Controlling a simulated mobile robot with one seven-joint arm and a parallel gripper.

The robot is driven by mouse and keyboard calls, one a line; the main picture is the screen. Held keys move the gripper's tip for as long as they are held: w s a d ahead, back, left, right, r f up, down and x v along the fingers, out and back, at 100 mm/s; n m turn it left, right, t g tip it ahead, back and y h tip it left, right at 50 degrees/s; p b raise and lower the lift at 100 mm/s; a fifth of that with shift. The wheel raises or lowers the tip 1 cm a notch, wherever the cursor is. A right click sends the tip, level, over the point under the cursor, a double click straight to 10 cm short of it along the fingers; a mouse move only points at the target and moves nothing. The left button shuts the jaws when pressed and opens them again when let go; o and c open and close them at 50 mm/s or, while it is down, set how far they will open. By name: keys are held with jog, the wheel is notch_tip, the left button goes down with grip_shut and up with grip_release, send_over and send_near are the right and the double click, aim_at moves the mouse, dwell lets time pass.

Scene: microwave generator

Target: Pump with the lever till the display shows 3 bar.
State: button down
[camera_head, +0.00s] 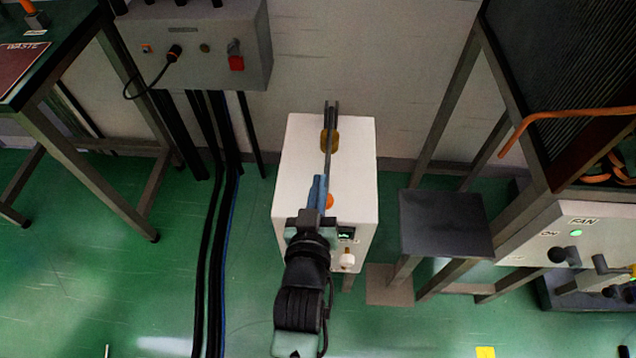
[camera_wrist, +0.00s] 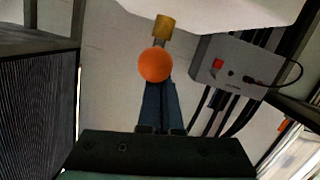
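The pump is a white box (camera_head: 296,188) standing on the green floor. Its dark lever (camera_head: 329,125) runs along the top through a brass-coloured fitting (camera_head: 323,141), which also shows in the wrist view (camera_wrist: 164,27). An orange ball knob (camera_head: 329,202) sits beside my blue fingers; in the wrist view the knob (camera_wrist: 155,64) covers the fingertips. My gripper (camera_head: 318,186) is at the lever's knob end. The fingers look close together, but whether they grip the lever is hidden. The small display (camera_head: 346,233) glows green; its digits are too small to read.
A white knob (camera_head: 347,260) is on the box's front below the display. A grey stool-like stand (camera_head: 445,222) is to the right, beside a fan panel (camera_head: 540,235). A grey control box (camera_head: 200,45) with black cables is behind left. A table (camera_head: 60,100) stands left.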

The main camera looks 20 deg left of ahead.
jog(key=p+v, duration=0.1)
jog(key=v, duration=0.9)
jog(key=shift+f, duration=0.15)
dwell(0.4)
